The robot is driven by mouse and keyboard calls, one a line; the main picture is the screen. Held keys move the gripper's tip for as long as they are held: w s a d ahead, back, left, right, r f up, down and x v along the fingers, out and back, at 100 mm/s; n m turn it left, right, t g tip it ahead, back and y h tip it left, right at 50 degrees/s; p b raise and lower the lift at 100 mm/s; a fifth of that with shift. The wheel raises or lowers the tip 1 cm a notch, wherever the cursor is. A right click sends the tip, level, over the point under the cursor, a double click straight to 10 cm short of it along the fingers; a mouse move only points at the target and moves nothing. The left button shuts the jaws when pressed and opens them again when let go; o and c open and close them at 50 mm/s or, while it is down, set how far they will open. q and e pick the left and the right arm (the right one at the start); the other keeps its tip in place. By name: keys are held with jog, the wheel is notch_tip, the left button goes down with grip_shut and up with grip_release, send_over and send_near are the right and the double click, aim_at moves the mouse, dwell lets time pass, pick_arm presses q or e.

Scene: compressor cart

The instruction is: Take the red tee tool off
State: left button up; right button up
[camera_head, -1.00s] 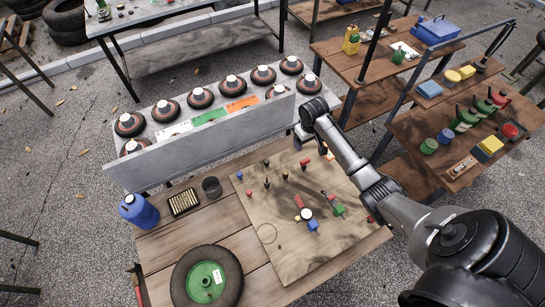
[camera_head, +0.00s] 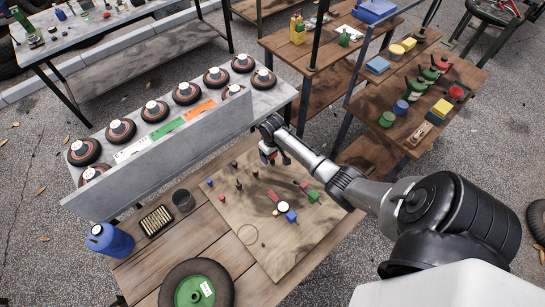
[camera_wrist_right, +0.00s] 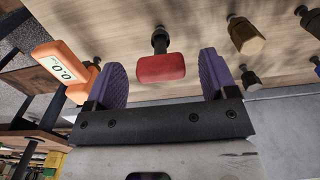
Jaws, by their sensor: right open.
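The red tee tool (camera_wrist_right: 161,68) has a red block head on a short black stem that stands in the wooden board. In the right wrist view its head sits between the two purple fingers of my right gripper (camera_wrist_right: 162,80). The fingers are open, with a visible gap on each side of the head. In the head view my right gripper (camera_head: 271,156) is low at the back edge of the tool board (camera_head: 292,250) and mostly hides the tee. My left gripper is not in view.
An orange gauge-like tool (camera_wrist_right: 64,62) stands close beside the left finger in the wrist view. Several dark knobs, including a brass hex one (camera_wrist_right: 245,36), stand to the right. A grey upright panel (camera_head: 170,160) runs behind the board.

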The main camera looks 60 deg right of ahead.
jog(key=shift+f, duration=1.45)
jog(key=shift+c, duration=0.4)
jog(key=c, duration=0.9)
